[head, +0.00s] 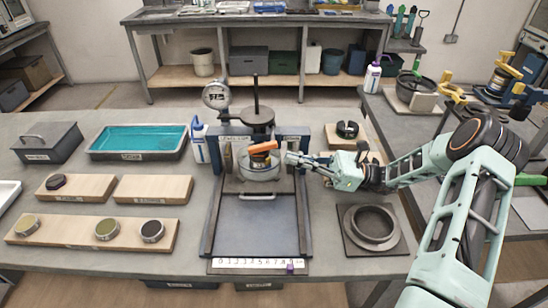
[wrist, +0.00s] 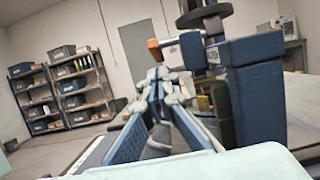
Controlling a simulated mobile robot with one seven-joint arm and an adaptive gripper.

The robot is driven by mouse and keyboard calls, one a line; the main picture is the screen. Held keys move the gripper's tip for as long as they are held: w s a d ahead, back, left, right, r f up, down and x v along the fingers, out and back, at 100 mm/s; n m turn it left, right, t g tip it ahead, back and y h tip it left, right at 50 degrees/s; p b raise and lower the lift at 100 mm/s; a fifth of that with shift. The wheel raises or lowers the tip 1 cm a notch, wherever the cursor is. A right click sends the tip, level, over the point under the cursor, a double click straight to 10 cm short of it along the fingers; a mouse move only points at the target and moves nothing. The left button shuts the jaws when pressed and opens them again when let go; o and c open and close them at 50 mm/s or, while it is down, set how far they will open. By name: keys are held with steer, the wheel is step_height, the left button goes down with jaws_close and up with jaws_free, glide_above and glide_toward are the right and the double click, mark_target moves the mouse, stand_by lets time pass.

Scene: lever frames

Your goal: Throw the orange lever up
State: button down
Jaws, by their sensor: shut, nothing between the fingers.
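The orange lever (head: 263,147) is at the front of the blue press frame (head: 228,158), above a clear round vessel (head: 260,172). Its orange grip lies nearly level, slightly higher at its right end. In the wrist view the orange grip (wrist: 154,46) shows just above my fingertips, with a light rod running right to the blue upright. My gripper (head: 288,158) is shut and empty, just right of the lever's right end and slightly lower. The wrist view shows its fingers (wrist: 158,78) meeting at the tips. I cannot tell whether they touch the lever.
A dial gauge (head: 216,95) stands at the frame's upper left, with a white bottle (head: 200,141) beside the frame. A grey ring on a plate (head: 372,226) lies right of the press. A teal tray (head: 138,141) and wooden boards (head: 152,189) are left. The press's front bed is clear.

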steer(key=d, duration=0.7)
steer(key=shift+d, duration=0.4)
